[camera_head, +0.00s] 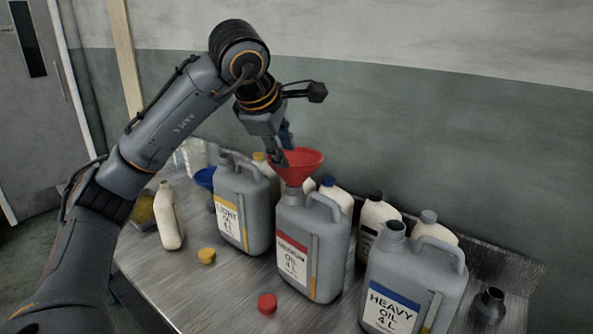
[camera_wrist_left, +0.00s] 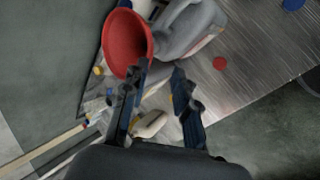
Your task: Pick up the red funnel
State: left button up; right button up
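The red funnel (camera_head: 299,167) sits upright, wide mouth up, on the neck of the grey "MEDIUM OIL 4L" jug (camera_head: 327,238). My left gripper (camera_head: 281,158) is just above and at the left of the funnel's rim, pointing down. In the left wrist view my left gripper (camera_wrist_left: 161,70) has its two fingers apart with nothing clearly between them. The funnel (camera_wrist_left: 126,44) shows there beside the left-hand fingertip, which overlaps its rim; I cannot tell whether they touch. My right gripper is not in view.
A grey light oil jug (camera_head: 243,207) stands to the left, a heavy oil jug (camera_head: 437,277) to the right. A blue funnel (camera_head: 205,178), white bottles, a yellow cap (camera_head: 206,256) and a red cap (camera_head: 267,303) are on the metal table (camera_head: 185,300). A wall is behind.

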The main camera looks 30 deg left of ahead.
aim_at(287, 174)
pick_arm(q)
jog(key=shift+y, duration=0.4)
jog(key=x, duration=0.4)
jog(key=a+p+x, duration=0.1)
jog(key=x, duration=0.3)
jog(key=a+p+x, duration=0.1)
jog(key=x, duration=0.3)
jog(key=shift+w+f, duration=0.1)
jog(key=shift+w, duration=0.05)
jog(key=shift+f, duration=0.15)
grip_shut()
